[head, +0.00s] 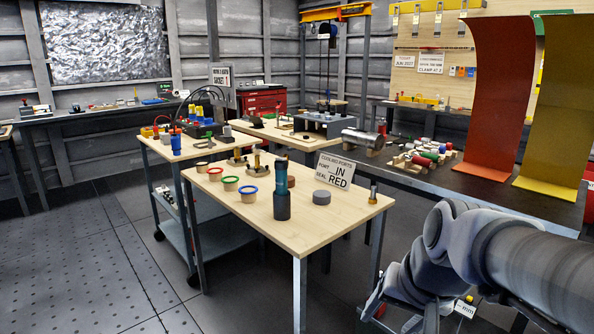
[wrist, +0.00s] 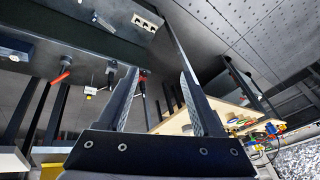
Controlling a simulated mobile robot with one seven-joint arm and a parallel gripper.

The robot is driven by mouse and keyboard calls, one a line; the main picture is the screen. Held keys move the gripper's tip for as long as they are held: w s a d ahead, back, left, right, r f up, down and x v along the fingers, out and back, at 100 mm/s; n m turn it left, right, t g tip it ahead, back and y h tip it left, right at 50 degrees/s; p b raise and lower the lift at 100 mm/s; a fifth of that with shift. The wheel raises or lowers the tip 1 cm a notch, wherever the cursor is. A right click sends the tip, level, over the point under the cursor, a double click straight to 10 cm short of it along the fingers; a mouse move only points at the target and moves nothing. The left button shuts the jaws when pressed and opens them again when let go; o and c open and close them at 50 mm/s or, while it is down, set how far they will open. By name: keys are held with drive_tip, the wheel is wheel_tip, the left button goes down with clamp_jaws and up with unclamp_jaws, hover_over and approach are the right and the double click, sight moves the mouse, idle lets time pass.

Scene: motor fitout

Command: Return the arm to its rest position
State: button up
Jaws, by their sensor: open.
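My arm (head: 500,255) reaches in from the lower right of the head view, bent low beside the right end of the wooden table. Its far end hangs below the tabletop height, partly cut off by the bottom edge. In the wrist view my gripper (wrist: 157,75) is open, its two dark fingers spread apart. Nothing is between the fingers, only floor and table undersides behind them.
The wooden table (head: 290,228) bears a dark blue cylinder (head: 282,205), coloured rings on cups, a grey disc (head: 322,197) and a sign (head: 333,171). A dark bench (head: 480,182) with red and yellow curved panels stands behind my arm. Open floor (head: 90,260) lies at left.

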drive_tip(key=s+r+n+t+h+p, duration=0.1)
drive_tip(key=s+r+n+p, duration=0.2)
drive_tip(key=s, duration=0.4)
wheel_tip(320, 180, up, 18)
drive_tip(key=n+p, duration=0.1)
drive_tip(key=p, duration=1.5)
drive_tip(key=shift+f, duration=0.2)
drive_tip(key=shift+o, duration=0.4)
drive_tip(key=shift+f, duration=0.1)
